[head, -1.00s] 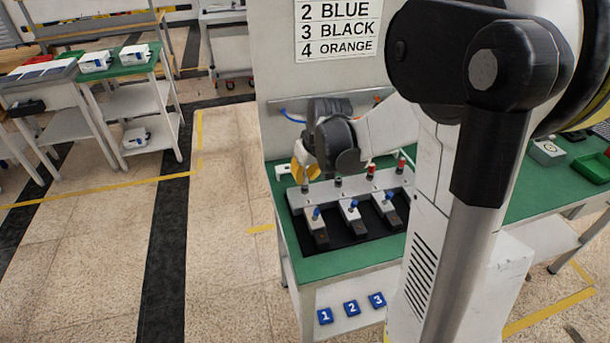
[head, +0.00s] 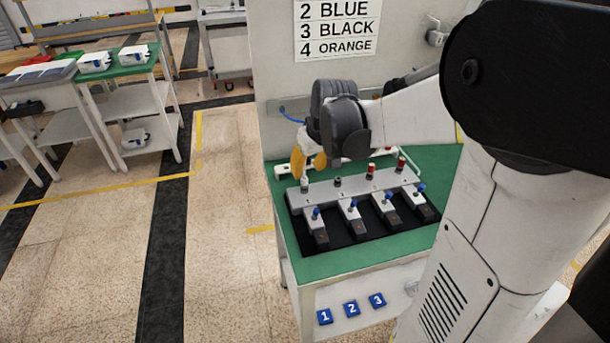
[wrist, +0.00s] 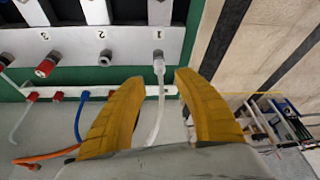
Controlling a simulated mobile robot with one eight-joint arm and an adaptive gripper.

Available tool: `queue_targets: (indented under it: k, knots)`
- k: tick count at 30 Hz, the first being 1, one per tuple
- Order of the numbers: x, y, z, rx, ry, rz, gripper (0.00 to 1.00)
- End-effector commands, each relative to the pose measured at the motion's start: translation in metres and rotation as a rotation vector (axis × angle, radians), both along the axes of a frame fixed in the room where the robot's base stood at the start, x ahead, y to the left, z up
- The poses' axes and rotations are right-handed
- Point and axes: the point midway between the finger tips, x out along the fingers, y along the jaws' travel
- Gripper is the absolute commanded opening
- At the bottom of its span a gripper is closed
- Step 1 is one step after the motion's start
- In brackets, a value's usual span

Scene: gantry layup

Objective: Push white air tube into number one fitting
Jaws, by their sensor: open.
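The number one fitting (wrist: 158,56) is on the grey manifold (wrist: 128,42), at its end nearest the floor; it also shows in the head view (head: 304,186). The white air tube (wrist: 154,118) runs to this fitting and its white end meets it. I cannot tell how deeply it is seated. My gripper (wrist: 160,76) has yellow fingers, open on either side of the tube and apart from it. In the head view my gripper (head: 307,170) is just above and behind the number one fitting.
Number two fitting (wrist: 107,57) is grey and empty; a red-collared fitting (wrist: 46,65) sits at number three. A blue tube (wrist: 79,118) and an orange tube (wrist: 45,156) hang nearby. The manifold stands on a green bench (head: 350,262) beside open floor.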

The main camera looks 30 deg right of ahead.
Motion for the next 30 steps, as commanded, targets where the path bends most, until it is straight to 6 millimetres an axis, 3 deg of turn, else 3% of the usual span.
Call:
queue_targets:
  k: [3, 10, 26, 30]
  knots:
    - [-0.011, 0.001, 0.026, 0.000, 0.000, -0.001, 0.38]
    - [-0.023, 0.001, 0.057, 0.000, 0.000, 0.000, 0.38]
    - [-0.025, 0.001, 0.063, 0.000, 0.000, 0.000, 0.38]
    - [-0.032, 0.013, 0.066, -0.004, -0.010, 0.004, 0.38]
